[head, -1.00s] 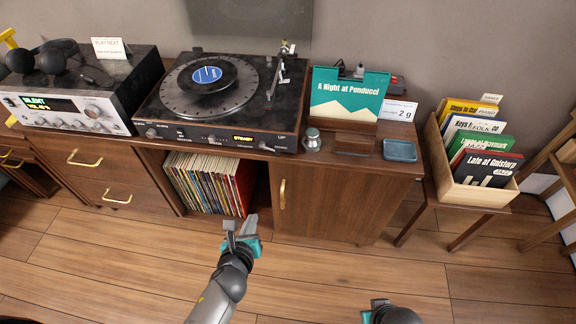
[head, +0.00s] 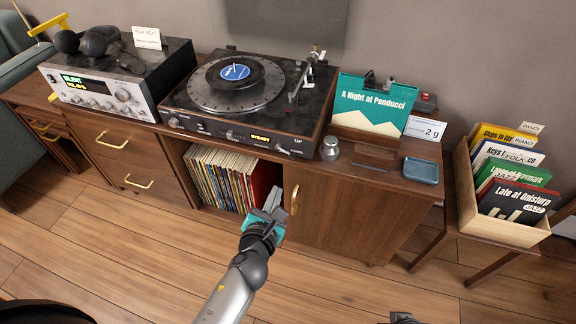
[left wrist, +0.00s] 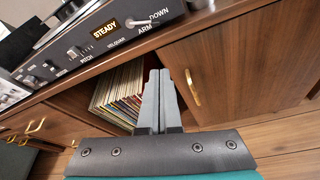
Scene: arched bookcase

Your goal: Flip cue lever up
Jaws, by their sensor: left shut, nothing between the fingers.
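The turntable (head: 245,103) stands on the wooden cabinet with a blue-labelled record on its platter. Its front edge carries a lit display reading "STEADY" and, to the right, the small silver cue lever (left wrist: 139,22), beside the words "DOWN" and "ARM" in the left wrist view. In the head view the lever is too small to judge its setting. My left gripper (head: 273,195) is shut and empty, in front of the cabinet and below the turntable's front edge, apart from the lever. Its fingers (left wrist: 159,76) point toward the cabinet front. Only a sliver of my right gripper (head: 403,318) shows at the bottom edge.
A silver amplifier (head: 100,91) with headphones stands left of the turntable. Right are a metal knob-like weight (head: 330,148), a teal album (head: 374,104), a blue tray (head: 421,170) and a record crate (head: 500,225). The floor in front is clear.

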